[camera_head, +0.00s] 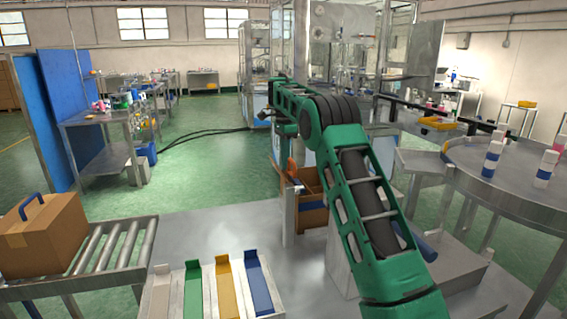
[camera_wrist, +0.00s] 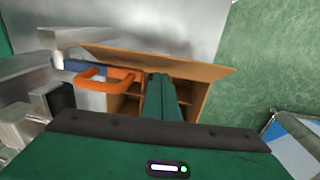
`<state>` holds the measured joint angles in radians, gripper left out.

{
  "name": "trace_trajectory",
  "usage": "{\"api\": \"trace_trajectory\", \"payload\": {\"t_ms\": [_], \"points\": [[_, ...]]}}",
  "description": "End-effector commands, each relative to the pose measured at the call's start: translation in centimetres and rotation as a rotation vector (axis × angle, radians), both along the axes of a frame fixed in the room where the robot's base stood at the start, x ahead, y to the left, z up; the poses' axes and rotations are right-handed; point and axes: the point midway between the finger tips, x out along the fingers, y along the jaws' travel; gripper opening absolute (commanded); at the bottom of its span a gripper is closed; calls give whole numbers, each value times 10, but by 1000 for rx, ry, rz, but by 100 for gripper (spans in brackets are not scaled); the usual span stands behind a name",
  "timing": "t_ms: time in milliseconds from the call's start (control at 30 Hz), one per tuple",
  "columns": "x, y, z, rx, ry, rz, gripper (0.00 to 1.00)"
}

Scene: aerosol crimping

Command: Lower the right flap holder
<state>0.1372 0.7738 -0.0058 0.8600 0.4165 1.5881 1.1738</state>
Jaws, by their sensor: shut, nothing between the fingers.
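An orange looped handle (camera_wrist: 104,80) with a blue part (camera_wrist: 76,66) beside it is at the left edge of an open cardboard box (camera_wrist: 205,72) in the wrist view; it appears to be a flap holder. I cannot tell whether it is the right one. My gripper (camera_wrist: 161,77) is shut and empty, its green fingers over the box opening, to the right of the orange handle and apart from it in the picture. In the head view the orange piece (camera_head: 292,168) stands at the box (camera_head: 312,187); my arm hides part of the box.
Grey metal fixtures (camera_wrist: 35,88) crowd the left of the wrist view. In the head view a roller conveyor (camera_head: 103,250) with a closed carton (camera_head: 45,236) is left, coloured trays (camera_head: 228,285) are in front, and a round table (camera_head: 500,178) with bottles is right.

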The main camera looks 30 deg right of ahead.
Motion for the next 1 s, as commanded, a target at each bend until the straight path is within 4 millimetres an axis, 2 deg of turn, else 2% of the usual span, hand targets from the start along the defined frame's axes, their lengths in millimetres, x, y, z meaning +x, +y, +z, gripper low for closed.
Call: {"api": "trace_trajectory", "payload": {"t_ms": [567,1000], "points": [[1,1,4,1,3,1,0],[10,0,54,1,2,2,0]]}}
